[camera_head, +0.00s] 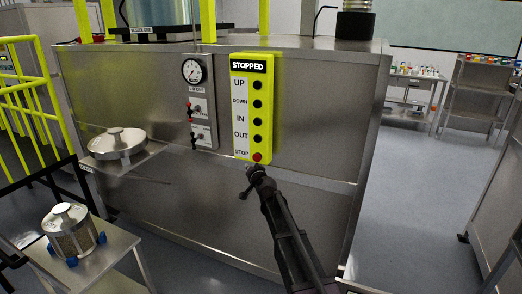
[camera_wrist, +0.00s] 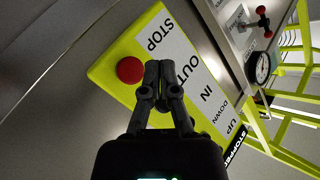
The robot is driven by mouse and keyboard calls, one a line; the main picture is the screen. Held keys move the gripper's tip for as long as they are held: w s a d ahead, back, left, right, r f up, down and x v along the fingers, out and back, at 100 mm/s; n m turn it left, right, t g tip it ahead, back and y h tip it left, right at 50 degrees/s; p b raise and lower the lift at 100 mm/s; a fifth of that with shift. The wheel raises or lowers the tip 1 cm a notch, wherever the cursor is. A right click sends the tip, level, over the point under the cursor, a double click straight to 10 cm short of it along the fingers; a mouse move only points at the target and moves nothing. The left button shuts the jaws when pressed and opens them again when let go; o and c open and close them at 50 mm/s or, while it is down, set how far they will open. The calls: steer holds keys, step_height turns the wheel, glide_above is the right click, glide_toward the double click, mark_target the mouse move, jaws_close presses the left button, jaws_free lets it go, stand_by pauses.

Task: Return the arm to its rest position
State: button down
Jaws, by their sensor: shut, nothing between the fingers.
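My gripper (camera_head: 255,174) is shut and empty. In the head view it is at the lower end of the yellow control panel, just below the red STOP button (camera_head: 257,157). In the wrist view my gripper (camera_wrist: 159,68) points at the yellow panel (camera_wrist: 112,80), with its fingertips beside the red STOP button (camera_wrist: 130,69). I cannot tell whether the fingers touch the panel. The panel (camera_head: 236,110) has a STOPPED sign on top and buttons for UP, DOWN, IN and OUT. My arm reaches up from the bottom of the head view.
A pressure gauge (camera_head: 194,71) and red-handled valves sit left of the panel on the steel cabinet (camera_head: 310,100). A cart (camera_head: 95,265) with a metal canister (camera_head: 72,230) stands at lower left. Yellow railings (camera_head: 25,90) are at far left. Open floor (camera_head: 410,200) lies to the right.

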steer(key=s+d+f+g+h, duration=0.2)
steer(key=s+d+f+g, duration=0.2)
steer(key=s+d, duration=0.5)
steer(key=s+d+f+n+g+h+p, duration=0.1)
steer(key=s+d+f+g, duration=0.4)
steer(key=s+d, duration=0.5)
steer(key=s+d+f+n+g+h, duration=0.1)
steer(key=s+d+f+g+h, duration=0.2)
steer(key=s+d, duration=0.6)
steer(key=s+f+g, duration=0.2)
steer(key=s, duration=0.8)
steer(key=shift+s+d+f+g+h, duration=0.15)
steer(key=shift+s+d+g+h, duration=0.15)
steer(key=shift+h, duration=0.1)
steer(key=shift+w, duration=0.1)
